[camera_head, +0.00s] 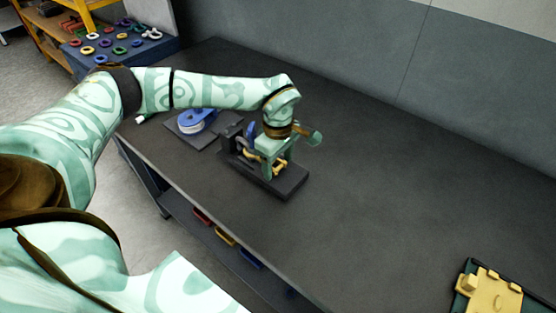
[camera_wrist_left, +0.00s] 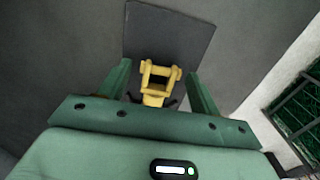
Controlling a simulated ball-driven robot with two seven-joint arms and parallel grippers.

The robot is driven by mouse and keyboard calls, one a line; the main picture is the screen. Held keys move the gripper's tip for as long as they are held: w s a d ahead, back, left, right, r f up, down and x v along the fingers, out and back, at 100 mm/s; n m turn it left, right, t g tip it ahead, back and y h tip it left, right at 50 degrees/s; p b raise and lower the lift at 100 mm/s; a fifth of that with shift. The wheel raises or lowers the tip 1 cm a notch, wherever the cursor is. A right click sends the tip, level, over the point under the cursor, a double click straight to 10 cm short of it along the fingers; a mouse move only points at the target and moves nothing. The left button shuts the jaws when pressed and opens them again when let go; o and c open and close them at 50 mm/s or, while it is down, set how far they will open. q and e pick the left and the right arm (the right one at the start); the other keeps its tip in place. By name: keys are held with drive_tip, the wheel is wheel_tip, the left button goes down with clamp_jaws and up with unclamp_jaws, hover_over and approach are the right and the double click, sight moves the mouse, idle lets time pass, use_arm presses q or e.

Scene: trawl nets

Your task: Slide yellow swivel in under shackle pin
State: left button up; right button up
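My left gripper (camera_head: 275,160) points down over the dark fixture on the bench. In the left wrist view its two green fingers (camera_wrist_left: 160,75) stand apart. The yellow swivel (camera_wrist_left: 156,84), a fork-like piece with two lugs, lies between them, with a gap on each side. In the head view yellow parts (camera_head: 279,164) show beside and below the fingers, low over the fixture base (camera_head: 285,188). The shackle and its pin cannot be clearly made out; the gripper covers much of the fixture. My right gripper is not in view.
A blue round piece (camera_head: 196,120) sits on a dark plate left of the fixture. A tray with yellow blocks (camera_head: 492,293) is at the lower right. Coloured rings lie on a blue box (camera_head: 118,45) beyond the bench. The bench (camera_head: 390,190) right of the fixture is clear.

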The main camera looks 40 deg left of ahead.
use_arm(q)
wheel_tip(320, 180, up, 16)
drive_tip(key=p, duration=0.3)
drive_tip(key=shift+r, duration=0.15)
idle(0.6)
